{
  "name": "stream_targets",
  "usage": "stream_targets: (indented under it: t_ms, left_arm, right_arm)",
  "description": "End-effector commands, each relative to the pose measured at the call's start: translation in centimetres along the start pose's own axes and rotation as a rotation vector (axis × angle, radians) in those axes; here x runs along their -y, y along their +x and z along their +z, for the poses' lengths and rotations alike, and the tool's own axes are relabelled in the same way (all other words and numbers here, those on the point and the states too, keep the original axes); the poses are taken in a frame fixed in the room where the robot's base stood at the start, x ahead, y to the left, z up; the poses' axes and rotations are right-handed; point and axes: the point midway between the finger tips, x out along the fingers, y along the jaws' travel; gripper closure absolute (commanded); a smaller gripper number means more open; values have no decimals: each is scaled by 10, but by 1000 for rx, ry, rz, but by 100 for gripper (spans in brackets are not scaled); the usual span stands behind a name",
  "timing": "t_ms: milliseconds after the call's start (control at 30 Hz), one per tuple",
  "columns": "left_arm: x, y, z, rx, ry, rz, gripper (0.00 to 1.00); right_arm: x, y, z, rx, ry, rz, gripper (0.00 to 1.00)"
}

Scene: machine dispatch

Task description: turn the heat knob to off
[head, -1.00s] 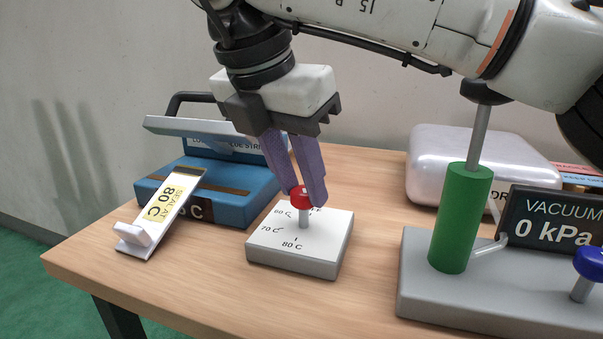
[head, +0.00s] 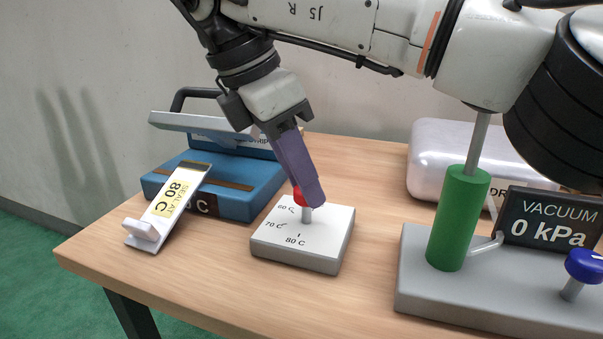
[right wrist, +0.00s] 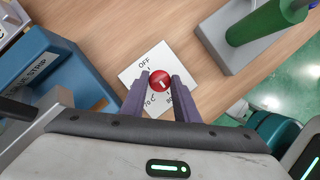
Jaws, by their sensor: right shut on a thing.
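The red heat knob (head: 299,196) stands on a short post on a white dial block (head: 292,261) on the table. My right gripper (head: 308,198) is shut on the knob, and its near purple finger hides most of it in the head view. In the right wrist view the knob (right wrist: 160,82) sits between the two finger tips, with a small white mark on top. OFF is printed on the block (right wrist: 133,73) on the side away from the wrist; the temperature marks are partly hidden by the fingers. My left gripper is not in view.
A blue sealer (head: 225,190) with a raised lid stands behind left of the block. A white stand (head: 150,232) with a "SEAL AT 80 C" card leans before it. At right are a grey base (head: 420,290) with a green cylinder (head: 458,225) and a vacuum display (head: 550,218).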

Motion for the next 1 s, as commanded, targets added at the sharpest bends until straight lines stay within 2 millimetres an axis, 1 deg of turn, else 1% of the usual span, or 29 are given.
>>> stream_targets:
  t_ms: [233, 267, 300, 367, 633, 733, 867, 1000]
  left_arm:
    - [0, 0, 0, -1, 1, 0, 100]
    - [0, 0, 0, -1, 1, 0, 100]
    - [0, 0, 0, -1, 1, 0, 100]
    - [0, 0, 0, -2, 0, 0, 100]
    - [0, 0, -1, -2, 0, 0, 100]
    - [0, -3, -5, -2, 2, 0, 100]
    - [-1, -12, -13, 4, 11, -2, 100]
    - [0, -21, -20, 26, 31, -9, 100]
  right_arm:
    - [0, 2, -1, -2, -1, -4, 95]
    - [0, 2, -1, -2, -1, -4, 71]
    - [0, 2, -1, -2, -1, -4, 64]
    - [0, 2, -1, -2, -1, -4, 55]
    - [0, 0, 0, -1, -1, -1, 55]
    - [0, -5, 0, 0, -1, -1, 55]
    - [0, -21, 2, 0, -1, 0, 55]
    - [0, -47, 3, 0, -1, -1, 55]
